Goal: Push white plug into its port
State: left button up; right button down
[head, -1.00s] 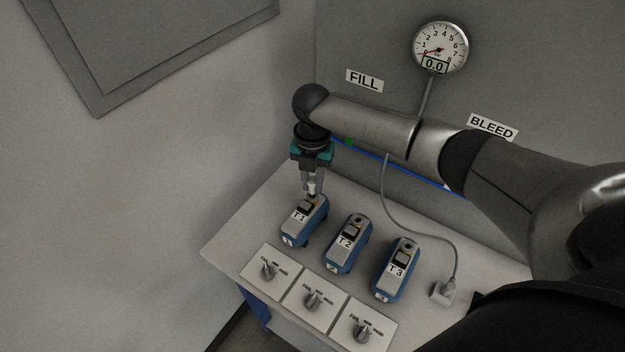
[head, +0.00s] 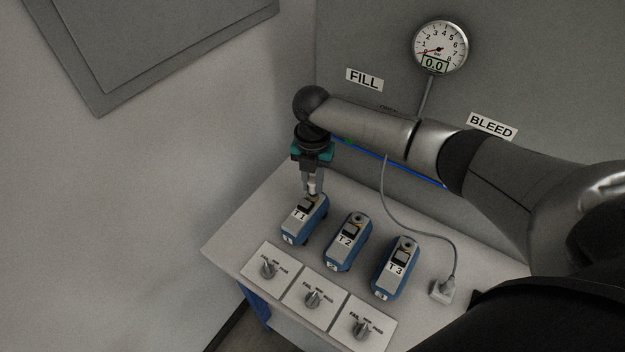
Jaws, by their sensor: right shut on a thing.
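My right gripper (head: 312,190) points down over the far end of the T1 unit (head: 304,218). It is shut on the white plug (head: 312,187), which shows as a small pale piece between the fingers. The plug's lower end is at the top of T1's far end, where its port would be. The port itself is hidden by the plug and fingers, so I cannot tell how deep the plug sits. My left gripper is not in view.
Units T2 (head: 347,243) and T3 (head: 395,267) stand right of T1 on the bench (head: 238,238). Several knob plates (head: 311,300) line the front. A grey cable (head: 420,233) runs to a socket block (head: 442,291). A gauge (head: 440,47) reading 0.0 hangs on the wall behind.

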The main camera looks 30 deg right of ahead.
aim_at(312, 180)
jog(key=shift+f, duration=0.5)
dwell(1.1)
jog(key=shift+c, duration=1.4)
grip_release()
jog(key=shift+r, duration=0.1)
notch_tip(312, 180, up, 7)
jog(key=p, duration=0.7)
